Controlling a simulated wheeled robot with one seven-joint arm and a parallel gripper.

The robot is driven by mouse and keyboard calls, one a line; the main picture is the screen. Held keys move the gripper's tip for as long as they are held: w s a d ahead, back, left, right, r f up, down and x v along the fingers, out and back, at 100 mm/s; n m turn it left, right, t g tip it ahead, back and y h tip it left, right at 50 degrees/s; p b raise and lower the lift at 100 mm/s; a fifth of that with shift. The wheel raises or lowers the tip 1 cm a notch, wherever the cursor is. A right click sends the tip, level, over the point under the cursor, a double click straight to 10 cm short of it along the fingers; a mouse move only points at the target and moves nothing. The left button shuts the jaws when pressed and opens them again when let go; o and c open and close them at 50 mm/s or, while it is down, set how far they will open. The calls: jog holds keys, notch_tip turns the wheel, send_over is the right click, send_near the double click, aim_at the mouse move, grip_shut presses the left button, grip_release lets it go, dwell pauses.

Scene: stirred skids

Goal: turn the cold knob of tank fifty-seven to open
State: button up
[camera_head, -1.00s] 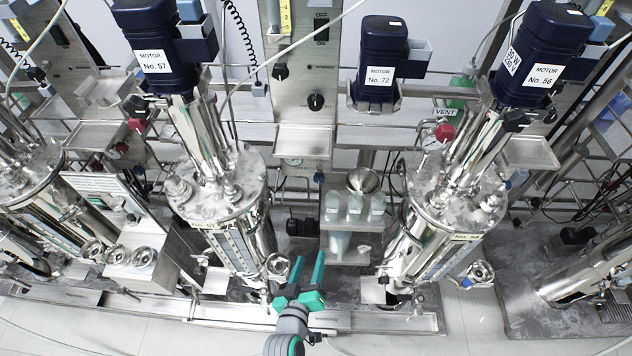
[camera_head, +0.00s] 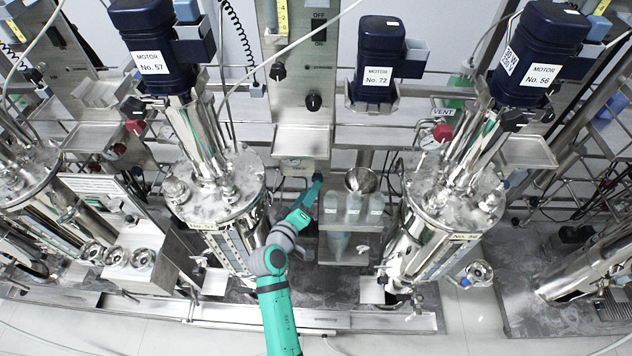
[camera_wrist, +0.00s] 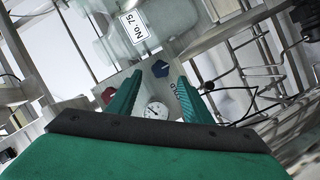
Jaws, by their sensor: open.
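Tank fifty-seven (camera_head: 218,205) is the steel vessel under the dark blue motor labelled No. 57 (camera_head: 150,45), left of centre in the head view. My gripper (camera_head: 315,186) is just right of this tank, its fingers pointing away below the central panel. In the wrist view my gripper (camera_wrist: 160,80) is open and empty. A blue knob (camera_wrist: 161,68) shows between and beyond the fingertips, apart from them. A red knob (camera_wrist: 108,95) is to the left, partly behind the left finger.
A round gauge (camera_wrist: 155,110) lies between the fingers. A rack of bottles (camera_head: 350,225) is close right of my gripper. Pipes and rails (camera_wrist: 240,40) run at right in the wrist view.

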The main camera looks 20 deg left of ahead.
aim_at(317, 178)
jog(key=x, duration=0.6)
jog(key=shift+a, duration=0.15)
jog(key=shift+w, duration=0.1)
jog(key=c, duration=1.1)
